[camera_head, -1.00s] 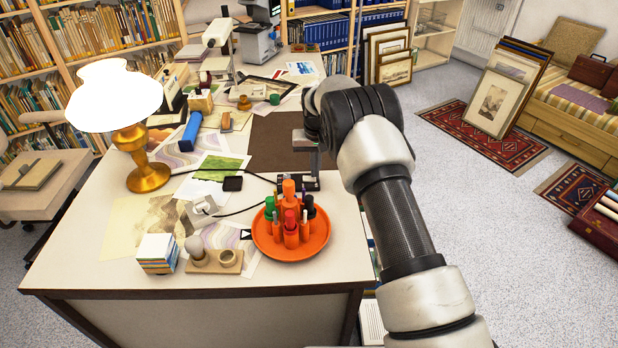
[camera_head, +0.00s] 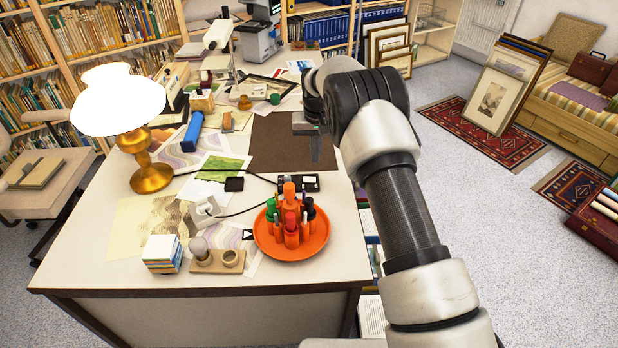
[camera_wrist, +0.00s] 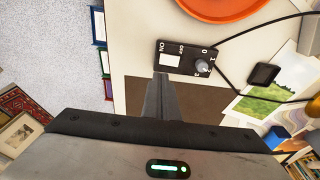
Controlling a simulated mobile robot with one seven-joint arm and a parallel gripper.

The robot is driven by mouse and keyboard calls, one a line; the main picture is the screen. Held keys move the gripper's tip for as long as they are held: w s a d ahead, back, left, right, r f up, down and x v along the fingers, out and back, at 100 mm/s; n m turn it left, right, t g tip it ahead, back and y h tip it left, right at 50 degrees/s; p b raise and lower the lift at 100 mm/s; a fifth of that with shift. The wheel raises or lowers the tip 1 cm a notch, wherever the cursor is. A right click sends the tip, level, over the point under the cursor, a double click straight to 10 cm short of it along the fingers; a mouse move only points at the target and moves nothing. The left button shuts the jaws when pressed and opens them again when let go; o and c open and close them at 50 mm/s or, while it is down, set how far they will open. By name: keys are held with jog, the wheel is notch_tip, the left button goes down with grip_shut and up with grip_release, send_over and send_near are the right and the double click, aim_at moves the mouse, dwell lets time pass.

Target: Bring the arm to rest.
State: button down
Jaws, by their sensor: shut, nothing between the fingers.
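My gripper (camera_wrist: 160,98) is shut and empty in the wrist view, its fingers pointing at the desk beside a small black control box. In the head view my gripper (camera_head: 315,150) hangs at the right side of the desk (camera_head: 110,275), over the brown mat (camera_head: 275,150). My own arm hides part of it there. The black control box (camera_head: 297,183) lies on the desk just in front of the mat. It also shows in the wrist view (camera_wrist: 184,58), with a white switch and a knob. I cannot tell the exact height of the fingertips above the mat.
An orange tray (camera_head: 320,245) with several pens stands near the front right of the desk. A lit lamp (camera_head: 150,175) stands at the left, a microscope (camera_head: 262,40) at the back. A cable runs from the box. Open floor (camera_head: 480,240) lies to the right.

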jog(key=s+d+r+t, duration=0.1)
jog(key=s+d+r, duration=0.2)
jog(key=s+r, duration=0.45)
jog(key=s+d+r, duration=0.3)
jog(key=s+r, duration=0.1)
jog(key=r, duration=0.6)
jog(key=s+d+r+t, duration=0.1)
jog(key=s+d+r, duration=0.3)
jog(key=r, duration=0.5)
jog(key=s+d+t, duration=0.1)
jog(key=s+d, duration=0.1)
jog(key=s, duration=1.2)
jog(key=s+d+t, duration=0.1)
jog(key=s+d, duration=0.1)
jog(key=s, duration=1.2)
notch_tip(320, 180, up, 12)
jog(key=p, duration=1.2)
jog(key=shift+d+r+m, duration=0.15)
jog(key=shift+r+m, duration=0.1)
jog(key=shift+m, duration=0.15)
